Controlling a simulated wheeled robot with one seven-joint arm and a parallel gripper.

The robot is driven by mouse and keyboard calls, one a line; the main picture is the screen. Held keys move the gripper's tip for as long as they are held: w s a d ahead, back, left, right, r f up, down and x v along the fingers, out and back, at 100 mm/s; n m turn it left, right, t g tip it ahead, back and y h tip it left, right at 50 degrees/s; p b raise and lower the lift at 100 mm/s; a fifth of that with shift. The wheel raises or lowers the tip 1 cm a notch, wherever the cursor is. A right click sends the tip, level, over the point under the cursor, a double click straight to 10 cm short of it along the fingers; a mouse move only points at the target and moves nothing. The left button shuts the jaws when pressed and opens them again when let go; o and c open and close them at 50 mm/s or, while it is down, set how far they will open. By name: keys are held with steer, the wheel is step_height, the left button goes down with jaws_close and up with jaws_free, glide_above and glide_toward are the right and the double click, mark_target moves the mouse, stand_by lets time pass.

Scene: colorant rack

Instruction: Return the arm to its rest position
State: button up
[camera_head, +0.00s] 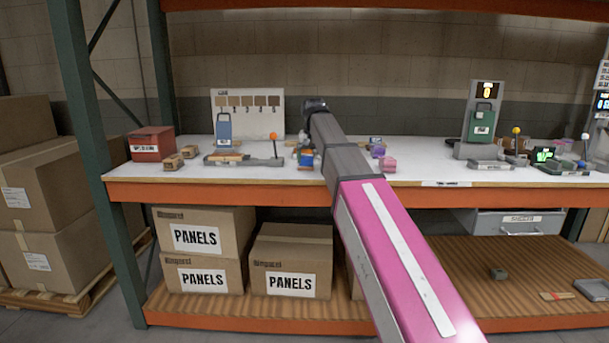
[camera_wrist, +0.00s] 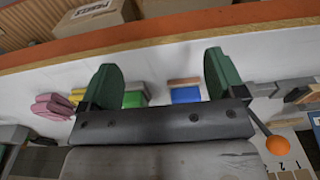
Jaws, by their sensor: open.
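My arm reaches from the lower right of the head view up over the white worktop (camera_head: 430,172). Its grey far end is above the worktop; the fingers cannot be made out there. In the wrist view my gripper (camera_wrist: 162,68) has two green fingers spread wide apart, with nothing held between them. Beneath and beyond the fingers, a green block (camera_wrist: 134,97) and a blue block (camera_wrist: 186,94) show on the worktop, apart from any grip. The blue block also shows in the head view (camera_head: 307,160), just left of my arm.
An orange-knobbed lever (camera_head: 273,136) stands left of my arm and shows close to the gripper in the wrist view (camera_wrist: 278,145). Pink pieces (camera_head: 388,164) lie right of my arm. A green-fronted device (camera_head: 482,124) stands farther right. A green rack post (camera_head: 88,150) rises at left.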

steer(key=s+d+f, duration=0.5)
steer(key=s+f, duration=0.2)
steer(key=f, duration=0.7)
steer(key=s+d+f, duration=0.5)
steer(key=s+f, duration=0.3)
steer(key=f, duration=0.6)
steer(key=s+d+f, duration=0.6)
steer(key=s+f, duration=0.2)
steer(key=f, duration=0.6)
steer(key=shift+s+g, duration=0.25)
steer(key=shift+g, duration=0.05)
steer(key=shift+f, duration=0.1)
